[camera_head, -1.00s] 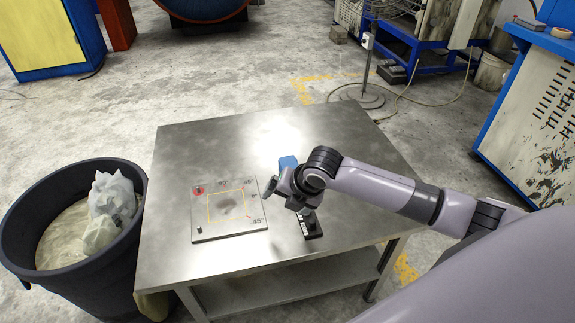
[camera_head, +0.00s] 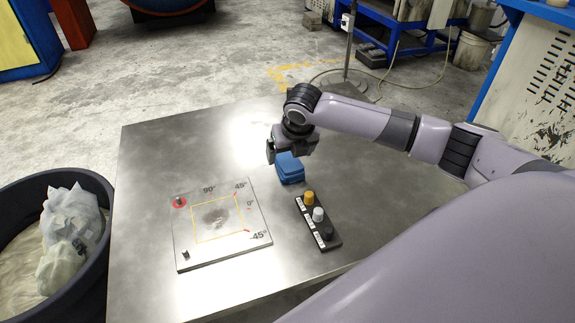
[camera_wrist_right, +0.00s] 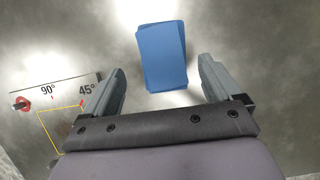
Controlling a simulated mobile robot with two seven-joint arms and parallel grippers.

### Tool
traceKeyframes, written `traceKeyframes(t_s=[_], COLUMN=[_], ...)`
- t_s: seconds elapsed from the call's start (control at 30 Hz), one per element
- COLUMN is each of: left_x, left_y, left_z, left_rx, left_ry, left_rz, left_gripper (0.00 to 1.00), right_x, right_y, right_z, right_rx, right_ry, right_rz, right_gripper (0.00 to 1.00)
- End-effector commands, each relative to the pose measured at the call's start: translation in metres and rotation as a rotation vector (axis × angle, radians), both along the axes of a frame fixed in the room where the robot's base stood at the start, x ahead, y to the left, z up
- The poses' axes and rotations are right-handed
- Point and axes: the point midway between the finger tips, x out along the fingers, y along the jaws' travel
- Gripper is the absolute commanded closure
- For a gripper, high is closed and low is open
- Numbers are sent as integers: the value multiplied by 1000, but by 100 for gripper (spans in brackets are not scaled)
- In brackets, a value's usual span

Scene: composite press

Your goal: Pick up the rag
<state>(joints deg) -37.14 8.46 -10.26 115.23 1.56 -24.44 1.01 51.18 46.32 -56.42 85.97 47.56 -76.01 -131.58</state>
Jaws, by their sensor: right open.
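The rag (camera_head: 289,168) is a small blue folded stack lying on the metal table, behind the black button block. It also shows in the right wrist view (camera_wrist_right: 163,57), beyond and between the fingertips. My right gripper (camera_head: 285,158) is above the table right by the rag, and its fingers partly overlap the rag's far-left side in the head view. My left gripper is not in view.
A plate (camera_head: 186,255) with angle marks and two pegs lies left of the rag. A black block (camera_head: 331,240) with several knobs is in front of it. A dark bin (camera_head: 95,292) with white crumpled material stands left of the table (camera_head: 140,215). The back of the tabletop is clear.

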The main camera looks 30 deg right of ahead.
Motion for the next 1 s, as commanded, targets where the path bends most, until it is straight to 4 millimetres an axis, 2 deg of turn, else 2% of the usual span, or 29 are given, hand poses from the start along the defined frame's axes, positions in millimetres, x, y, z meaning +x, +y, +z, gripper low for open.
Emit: traceKeyframes(t_s=[0.1, 0.2, 0.33, 0.57, 0.73, 1.0], left_x=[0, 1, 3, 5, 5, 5], left_y=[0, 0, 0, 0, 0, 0], left_z=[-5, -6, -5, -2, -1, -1], left_rx=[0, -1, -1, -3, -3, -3], left_ry=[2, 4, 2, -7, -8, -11], left_rz=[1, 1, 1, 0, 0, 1], left_gripper=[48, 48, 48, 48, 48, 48], right_x=[3, 8, 11, 11, 11, 12], right_y=[-5, -6, -7, -7, -7, -7], right_z=[-22, -32, -39, -39, -39, -39], right_rx=[-1, -1, 0, -1, -1, -1], right_ry=[3, 1, 0, -1, -1, -2], right_rz=[-1, 0, 1, 1, 1, 1], right_gripper=[8, 8, 8, 8, 64, 66])
